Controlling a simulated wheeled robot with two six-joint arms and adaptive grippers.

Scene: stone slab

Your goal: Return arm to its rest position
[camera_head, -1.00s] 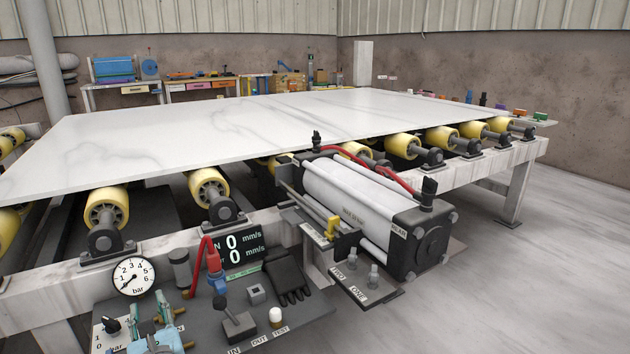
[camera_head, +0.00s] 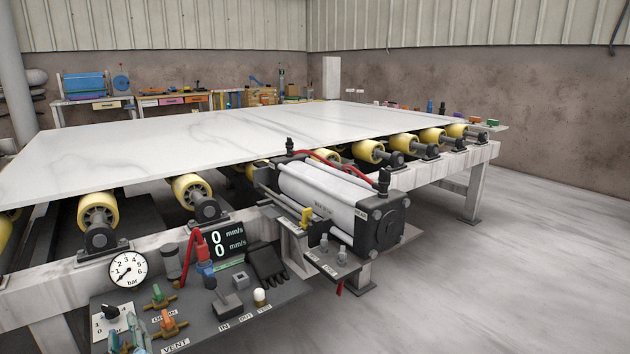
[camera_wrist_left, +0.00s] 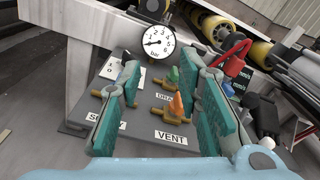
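My left gripper (camera_head: 128,337) shows only its teal fingers at the lower left edge of the head view. In the left wrist view my left gripper (camera_wrist_left: 167,85) is open, with nothing between its teal pads. It is over the valve panel, on the near side of the orange-handled VENT valve (camera_head: 169,322) and the green-handled DRAIN valve (camera_head: 157,297). Both valves, VENT (camera_wrist_left: 176,108) and DRAIN (camera_wrist_left: 172,78), appear between the fingers in the wrist view, apart from the pads. The left finger partly covers the SUPPLY valve (camera_wrist_left: 100,93). My right gripper is out of view.
The pressure gauge (camera_head: 128,270) stands behind the valves. The roller frame (camera_head: 160,250) carries a white slab (camera_head: 230,140). A cylinder (camera_head: 320,195) sits at its front. Floor at right is clear.

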